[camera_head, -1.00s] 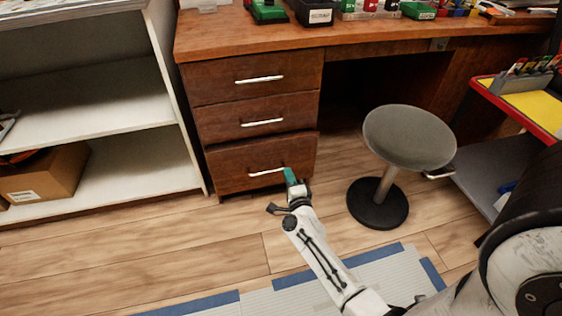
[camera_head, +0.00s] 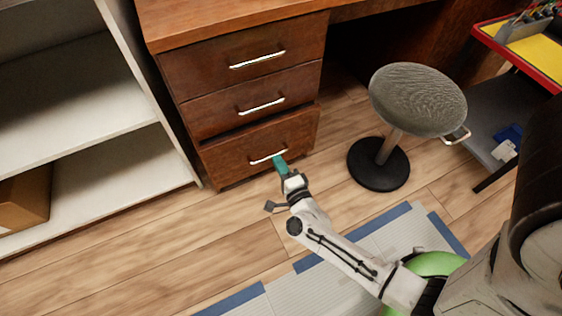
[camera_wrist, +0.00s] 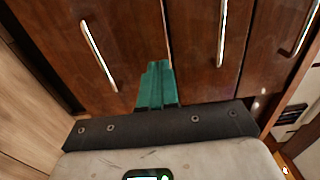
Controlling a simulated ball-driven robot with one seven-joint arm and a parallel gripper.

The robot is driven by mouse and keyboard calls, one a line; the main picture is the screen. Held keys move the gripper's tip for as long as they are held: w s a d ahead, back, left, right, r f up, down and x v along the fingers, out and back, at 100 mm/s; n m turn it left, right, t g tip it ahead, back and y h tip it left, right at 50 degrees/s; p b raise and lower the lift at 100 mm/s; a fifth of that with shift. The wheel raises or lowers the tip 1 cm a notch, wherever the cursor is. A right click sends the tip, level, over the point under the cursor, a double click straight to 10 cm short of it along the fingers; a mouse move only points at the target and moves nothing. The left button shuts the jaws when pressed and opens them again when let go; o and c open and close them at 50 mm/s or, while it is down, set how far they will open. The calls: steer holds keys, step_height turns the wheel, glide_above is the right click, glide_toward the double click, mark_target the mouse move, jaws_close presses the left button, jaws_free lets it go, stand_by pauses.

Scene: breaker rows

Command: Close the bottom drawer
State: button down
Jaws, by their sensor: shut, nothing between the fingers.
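The bottom drawer (camera_head: 230,158) of the brown wooden desk stands out slightly from the front, with a dark gap along its top edge. Its pale bar handle (camera_head: 268,157) is on its front. In the wrist view the bottom drawer's handle (camera_wrist: 98,55) is at the left. My gripper (camera_head: 279,161) is shut and empty, with its teal fingertips by the right end of that handle. In the wrist view the shut fingers (camera_wrist: 157,80) point at the drawer fronts, right of the handle. Whether they touch the drawer I cannot tell.
The middle drawer (camera_head: 215,108) and top drawer (camera_head: 205,72) above look shut. A grey round stool (camera_head: 417,98) stands to the right. White shelves (camera_head: 75,90) holding a cardboard box (camera_head: 25,198) stand to the left. Wooden floor (camera_head: 190,235) in front is clear.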

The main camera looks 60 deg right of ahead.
mark_target(260, 132)
steer(key=b+x, duration=0.2)
steer(key=x, duration=0.8)
steer(key=shift+w+d+b, duration=0.2)
steer(key=shift+w+b, duration=0.05)
steer(key=shift+b, duration=0.1)
steer(key=b+x, duration=0.1)
steer(key=x, duration=0.2)
steer(key=shift+w+f, duration=0.1)
steer(key=shift+w+d, duration=0.1)
steer(key=shift+w, duration=0.3)
steer(key=shift+s, duration=0.1)
